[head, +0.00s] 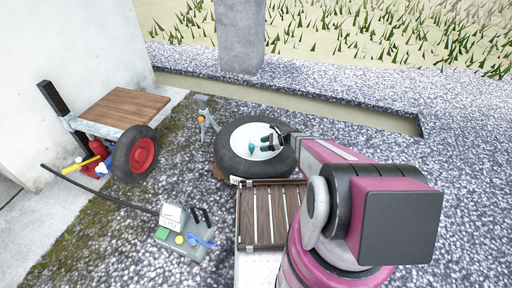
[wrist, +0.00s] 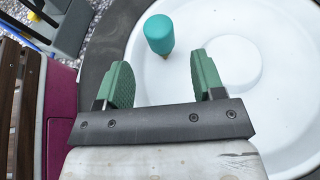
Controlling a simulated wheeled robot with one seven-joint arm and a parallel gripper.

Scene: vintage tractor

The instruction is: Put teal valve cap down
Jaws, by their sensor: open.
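The teal valve cap (wrist: 159,36) stands on the white disc of the tyre, just beyond my fingertips and apart from them in the wrist view. In the head view the cap (head: 252,147) shows as a small teal spot on the wheel's white face. My gripper (wrist: 158,82) is open and empty, with its two green-padded fingers spread. In the head view my gripper (head: 268,139) is low over the white disc, to the right of the cap. The wheel (head: 228,160) lies flat, with a dark tyre around the white disc (wrist: 285,110).
A slatted wooden crate lid (head: 262,215) lies in front of the wheel. A grey box with coloured knobs (head: 184,238) stands at the lower left. A cart with a red wheel (head: 142,155) stands at the left. A concrete post (head: 239,35) rises behind. Gravel on the right is clear.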

